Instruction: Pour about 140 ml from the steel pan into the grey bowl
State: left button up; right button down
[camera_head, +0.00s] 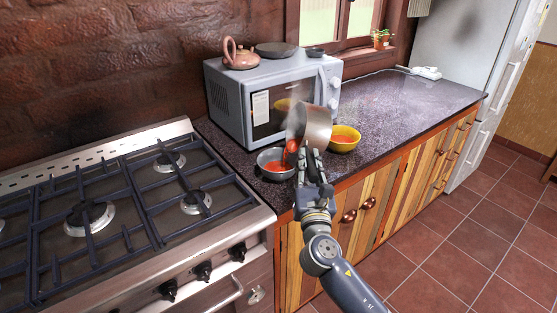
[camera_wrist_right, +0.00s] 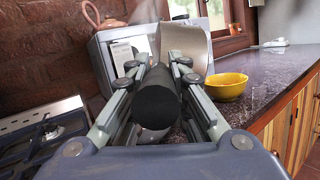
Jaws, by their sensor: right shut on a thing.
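The steel pan (camera_head: 314,122) is tilted toward the left above the counter, and red-orange liquid (camera_head: 291,147) runs from its lower edge. The grey bowl (camera_head: 264,167) stands on the counter below the pan, with red-orange liquid in it. My right gripper (camera_head: 312,167) is shut on the pan's handle; the black handle (camera_wrist_right: 156,98) shows between its fingers in the right wrist view, with the pan (camera_wrist_right: 188,45) beyond. The grey bowl cannot be made out in the right wrist view. My left gripper is not in view.
A yellow bowl (camera_head: 344,139) with orange-red contents stands just right of the pan. A microwave (camera_head: 235,98) stands behind, with a teapot (camera_head: 240,57) and a dark plate (camera_head: 276,49) on top. A gas stove (camera_head: 120,215) adjoins on the left.

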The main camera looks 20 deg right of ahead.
jog(key=shift+w+a+f+n, duration=0.1)
jog(key=shift+a+f+n, duration=0.05)
jog(key=shift+a+n, duration=0.3)
jog(key=shift+a+f+n, duration=0.15)
jog(key=shift+a+n, duration=0.2)
jog(key=shift+a, duration=0.2)
jog(key=d+r+m+g+h+p, duration=0.1)
jog(key=d+m+p, duration=0.2)
jog(key=d+m, duration=0.3)
jog(key=m, duration=0.3)
jog(key=shift+s+r+g+h, duration=0.25)
jog(key=shift+r+g+h, duration=0.05)
jog(key=shift+r+g, duration=0.1)
dwell(1.6)
